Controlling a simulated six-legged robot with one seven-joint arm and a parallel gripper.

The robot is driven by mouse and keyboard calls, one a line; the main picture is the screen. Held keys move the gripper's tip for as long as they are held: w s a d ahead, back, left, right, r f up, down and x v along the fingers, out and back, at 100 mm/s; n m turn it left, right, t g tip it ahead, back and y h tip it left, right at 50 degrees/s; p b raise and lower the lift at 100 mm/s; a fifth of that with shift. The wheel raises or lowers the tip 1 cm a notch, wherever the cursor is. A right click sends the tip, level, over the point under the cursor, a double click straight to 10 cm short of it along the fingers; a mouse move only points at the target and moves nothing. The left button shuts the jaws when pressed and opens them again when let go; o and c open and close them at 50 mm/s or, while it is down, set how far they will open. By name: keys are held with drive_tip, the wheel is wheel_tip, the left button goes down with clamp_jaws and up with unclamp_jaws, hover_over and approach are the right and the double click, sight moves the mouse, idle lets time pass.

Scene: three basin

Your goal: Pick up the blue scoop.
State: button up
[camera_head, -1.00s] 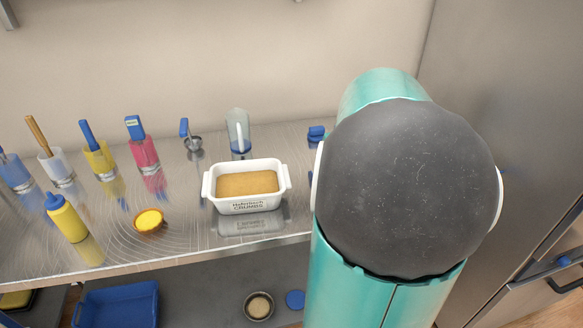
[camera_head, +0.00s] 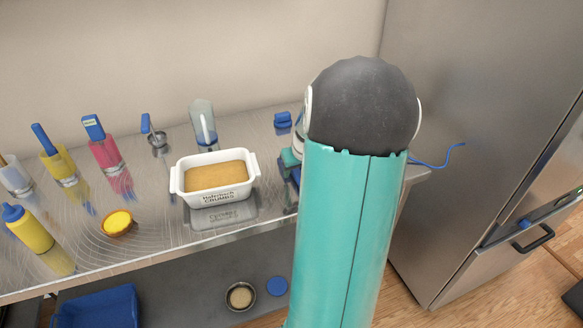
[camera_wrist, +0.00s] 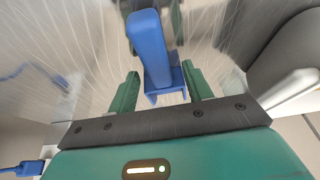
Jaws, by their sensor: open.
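A blue scoop (camera_wrist: 150,45) with a long upright-looking handle and a wider lower end shows in the wrist view. My gripper (camera_wrist: 160,75) is open, with one green finger on each side of the scoop's lower part. Gaps show between the fingers and the blue part, and I see no grip on it. In the head view my arm hides most of the gripper. A small blue object (camera_head: 283,120) stands near the back of the steel counter, just left of my arm; I cannot tell if it is the same scoop.
A white crumb basin (camera_head: 215,196) stands on the counter (camera_head: 150,245) left of my arm. Behind it are a clear jug (camera_head: 203,125) and a metal cup with a blue handle (camera_head: 157,139). A yellow bottle (camera_head: 28,230) and several utensil holders stand left. A fridge (camera_head: 470,130) is right.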

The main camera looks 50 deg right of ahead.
sight(297, 172)
drive_tip(key=shift+f, duration=0.1)
drive_tip(key=shift+c, duration=0.2)
clamp_jaws()
drive_tip(key=shift+w, duration=0.1)
drive_tip(key=shift+r, duration=0.35)
drive_tip(key=r, duration=0.3)
drive_tip(key=shift+a+r, duration=0.15)
drive_tip(key=shift+a, duration=0.1)
drive_tip(key=s+a+r, duration=0.3)
drive_tip(key=a+r, duration=0.6)
drive_tip(key=a, duration=0.4)
